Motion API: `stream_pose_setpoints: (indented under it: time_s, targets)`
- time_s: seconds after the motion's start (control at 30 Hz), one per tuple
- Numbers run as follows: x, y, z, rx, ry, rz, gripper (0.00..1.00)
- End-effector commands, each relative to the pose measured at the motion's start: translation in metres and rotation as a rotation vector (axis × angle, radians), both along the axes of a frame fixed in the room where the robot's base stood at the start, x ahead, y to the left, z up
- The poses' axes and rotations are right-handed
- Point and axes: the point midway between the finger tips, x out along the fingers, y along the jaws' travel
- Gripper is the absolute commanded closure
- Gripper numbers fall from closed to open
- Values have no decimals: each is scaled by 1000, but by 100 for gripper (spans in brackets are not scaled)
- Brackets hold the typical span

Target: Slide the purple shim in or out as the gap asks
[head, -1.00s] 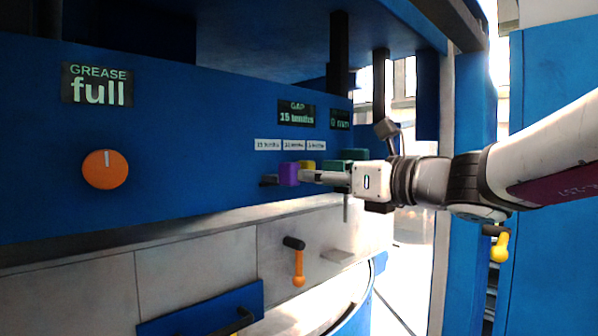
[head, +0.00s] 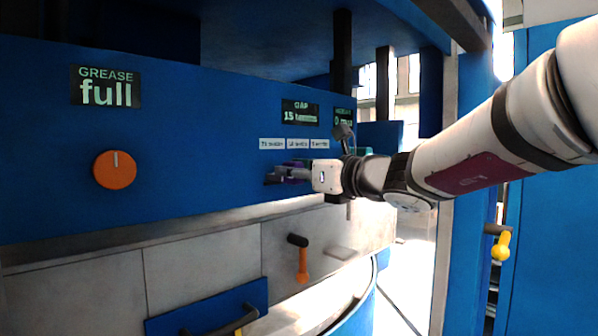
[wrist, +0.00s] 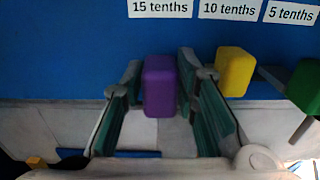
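The purple shim (wrist: 160,85) stands out from the blue panel below the label "15 tenths" (wrist: 160,8). In the head view it (head: 299,166) is mostly hidden by my gripper (head: 284,173). In the wrist view my gripper (wrist: 160,90) is open, with one finger on each side of the purple shim. Narrow gaps seem to show between the fingers and the shim. The gap display (head: 300,112) reads 15 tenths.
A yellow shim (wrist: 235,72) sits just right of my right finger, under "10 tenths". A green shim (wrist: 306,86) is farther right, under "5 tenths". An orange knob (head: 115,170), a grease display reading full (head: 106,87) and an orange-handled lever (head: 302,265) are nearby.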

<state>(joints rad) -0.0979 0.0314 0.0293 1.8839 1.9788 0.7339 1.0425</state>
Motion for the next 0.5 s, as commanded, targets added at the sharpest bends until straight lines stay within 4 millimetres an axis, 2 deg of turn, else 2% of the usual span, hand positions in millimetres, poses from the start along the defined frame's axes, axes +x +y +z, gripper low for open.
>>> stream_pose_setpoints:
  time_s: [0.03, 0.07, 0.1, 0.3, 0.5]
  targets:
    - [0, 0, 0, 0, 0, 0, 91]
    - [0, 0, 0, 0, 0, 0, 97]
    - [0, 0, 0, 0, 0, 0, 100]
    - [2, 2, 0, 0, 0, 1, 100]
    - [22, 21, -2, -1, -2, 2, 100]
